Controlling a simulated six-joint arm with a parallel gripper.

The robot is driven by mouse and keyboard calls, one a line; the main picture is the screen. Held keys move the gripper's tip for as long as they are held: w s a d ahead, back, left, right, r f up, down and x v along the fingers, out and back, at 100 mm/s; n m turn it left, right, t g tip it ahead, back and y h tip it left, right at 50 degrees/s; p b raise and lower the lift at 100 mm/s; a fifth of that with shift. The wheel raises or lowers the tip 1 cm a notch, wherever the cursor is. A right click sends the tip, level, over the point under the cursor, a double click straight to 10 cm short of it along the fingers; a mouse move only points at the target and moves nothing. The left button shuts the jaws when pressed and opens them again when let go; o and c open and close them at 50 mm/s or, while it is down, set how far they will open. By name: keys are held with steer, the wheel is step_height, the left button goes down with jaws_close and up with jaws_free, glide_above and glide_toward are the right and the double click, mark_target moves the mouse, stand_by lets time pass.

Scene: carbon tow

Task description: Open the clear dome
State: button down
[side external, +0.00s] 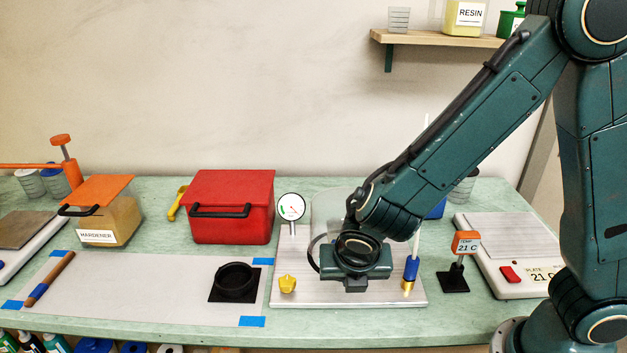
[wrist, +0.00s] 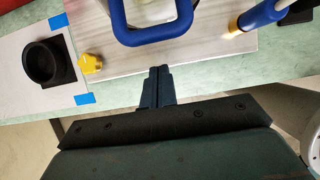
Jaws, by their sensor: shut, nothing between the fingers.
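The clear dome (side external: 326,207) stands on the metal base plate (side external: 310,297) and is mostly hidden behind my arm in the side view. In the wrist view a rounded blue frame (wrist: 150,39) with a pale, see-through middle lies just beyond my fingertips; it looks like part of the dome, but I cannot tell if it is a handle or a rim. My gripper (side external: 356,288) is low at the front of the plate. In the wrist view its fingers (wrist: 160,70) are together and empty, close to the blue frame but apart from it in the picture.
A yellow knob (side external: 288,284) and a dial gauge (side external: 291,207) are left of the dome. A blue and brass hose fitting (side external: 410,273) stands right. A black ring (side external: 235,282) sits on the white sheet. A red box (side external: 231,206) and a temperature display (side external: 466,243) flank the plate.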

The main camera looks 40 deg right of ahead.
steer(key=shift+w+d+r, duration=0.35)
steer(key=shift+w+r, duration=0.05)
steer(key=shift+r, duration=0.15)
steer(key=shift+w+d+r, duration=0.35)
steer(key=shift+r, duration=0.15)
steer(key=shift+r, duration=0.1)
